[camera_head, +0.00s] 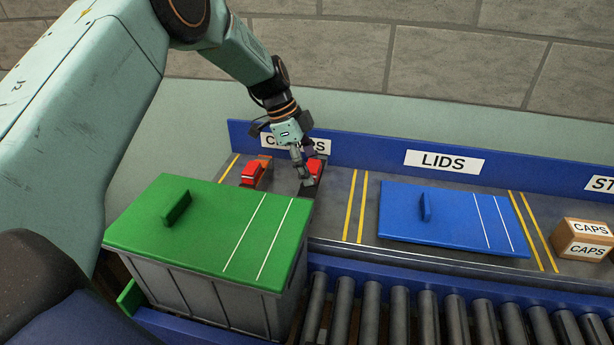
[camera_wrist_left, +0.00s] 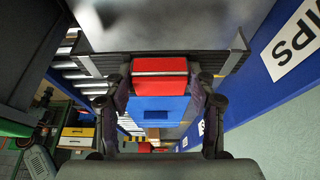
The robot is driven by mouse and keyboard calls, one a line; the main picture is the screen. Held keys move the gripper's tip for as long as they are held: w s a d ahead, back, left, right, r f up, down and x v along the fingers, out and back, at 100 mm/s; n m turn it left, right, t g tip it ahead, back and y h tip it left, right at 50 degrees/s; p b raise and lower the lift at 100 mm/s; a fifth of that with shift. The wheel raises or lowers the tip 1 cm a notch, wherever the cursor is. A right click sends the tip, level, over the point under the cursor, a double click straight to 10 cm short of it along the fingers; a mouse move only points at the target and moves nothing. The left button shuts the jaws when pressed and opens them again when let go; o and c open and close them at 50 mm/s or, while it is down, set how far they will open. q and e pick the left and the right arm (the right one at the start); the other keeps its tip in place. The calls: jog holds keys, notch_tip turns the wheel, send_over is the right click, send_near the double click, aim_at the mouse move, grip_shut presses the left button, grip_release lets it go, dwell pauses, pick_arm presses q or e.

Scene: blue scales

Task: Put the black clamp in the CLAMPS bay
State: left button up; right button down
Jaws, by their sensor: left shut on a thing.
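My left gripper (camera_head: 303,168) is shut on the black clamp (camera_head: 308,189), a dark bar with a red part. It is in front of the CLAMPS sign (camera_head: 318,146), hiding the sign's middle letters, and over the bay floor at the back left. I cannot tell whether the clamp touches the floor. In the left wrist view the clamp's red block (camera_wrist_left: 160,68) sits between the fingers (camera_wrist_left: 160,92), with its dark ribbed bar (camera_wrist_left: 93,66) running across. Another clamp, brown with a red part (camera_head: 252,173), lies to the left in the bay. My right gripper is not in view.
A grey crate (camera_head: 215,295) with a green lid (camera_head: 190,222) stands in front of the bay. The LIDS bay to the right holds a blue lid (camera_head: 450,218). A CAPS box (camera_head: 583,238) stands far right. A roller conveyor (camera_head: 400,306) runs along the front.

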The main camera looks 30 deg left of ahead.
pick_arm(q)
jog(key=shift+s+d+f, duration=0.3)
jog(key=shift+s+f, duration=0.2)
jog(key=shift+f, duration=0.35)
jog(key=shift+w+a+f, duration=0.1)
jog(key=shift+f, duration=0.05)
jog(key=shift+w+a+f, duration=0.2)
jog(key=o, duration=0.9)
jog(key=shift+w+a+f, duration=0.15)
jog(key=shift+w+f, duration=0.05)
jog(key=shift+o, duration=2.4)
jog(key=shift+s+d+r, duration=0.35)
jog(key=shift+w+a+f, duration=0.15)
jog(key=shift+a+f, duration=0.05)
jog(key=shift+w+a, duration=0.1)
jog(key=shift+a+r, duration=0.15)
jog(key=shift+r, duration=0.2)
jog(key=v, duration=1.1)
jog(key=shift+r+p, duration=0.25)
jog(key=shift+p, duration=0.1)
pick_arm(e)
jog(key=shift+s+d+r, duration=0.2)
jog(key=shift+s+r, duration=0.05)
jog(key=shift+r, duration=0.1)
pick_arm(q)
jog(key=shift+f, duration=0.15)
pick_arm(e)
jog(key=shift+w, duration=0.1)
